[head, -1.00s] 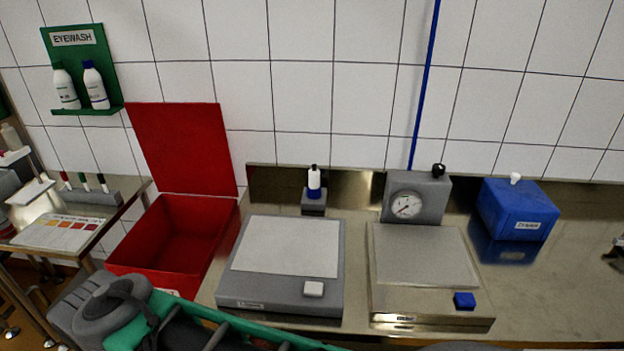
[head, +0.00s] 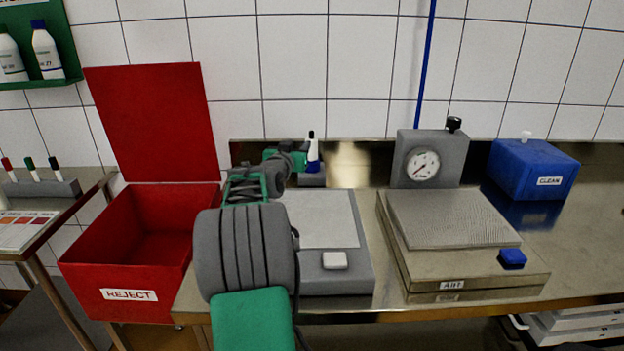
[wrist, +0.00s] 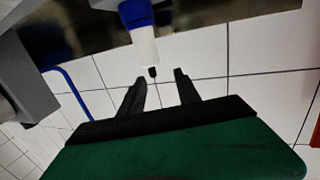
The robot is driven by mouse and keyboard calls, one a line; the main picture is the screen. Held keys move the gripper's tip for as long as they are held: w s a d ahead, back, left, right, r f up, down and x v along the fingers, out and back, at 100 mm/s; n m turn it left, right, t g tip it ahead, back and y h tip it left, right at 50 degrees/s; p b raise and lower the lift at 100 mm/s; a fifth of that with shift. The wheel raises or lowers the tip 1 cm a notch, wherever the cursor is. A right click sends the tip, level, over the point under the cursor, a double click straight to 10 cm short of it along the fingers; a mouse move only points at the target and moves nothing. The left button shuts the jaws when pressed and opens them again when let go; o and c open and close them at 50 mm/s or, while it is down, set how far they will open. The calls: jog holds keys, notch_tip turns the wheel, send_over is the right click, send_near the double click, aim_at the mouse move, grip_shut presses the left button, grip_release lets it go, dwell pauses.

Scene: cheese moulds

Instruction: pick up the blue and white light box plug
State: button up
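The blue and white plug (head: 313,158), with a black tip, stands upright in a small grey holder (head: 312,181) at the back of the bench, behind the light box (head: 316,215). My gripper (head: 299,152) reaches over the light box to the plug's left side; its fingers are hard to make out there. In the wrist view, my gripper (wrist: 160,76) is open, with two dark fingers apart. The plug's white body (wrist: 143,45) shows upside down just beyond the fingertips, its black tip lined up with the gap. Nothing is held. My arm hides the left of the light box.
A red reject bin (head: 150,245) with raised lid stands left. A grey gauge block (head: 428,158) and a metal plate unit (head: 450,225) with a blue button stand right. A blue box (head: 533,170) is further right. The bench right of it is clear.

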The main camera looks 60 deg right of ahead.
aim_at(311, 134)
jog(key=shift+g+h, duration=0.3)
jog(key=shift+h, duration=0.1)
jog(key=d+p, duration=0.1)
jog(key=d, duration=0.8)
jog(key=shift+d+r, duration=0.15)
jog(key=shift+r, duration=0.05)
jog(key=shift+c, duration=0.5)
grip_shut()
jog(key=shift+r, duration=0.1)
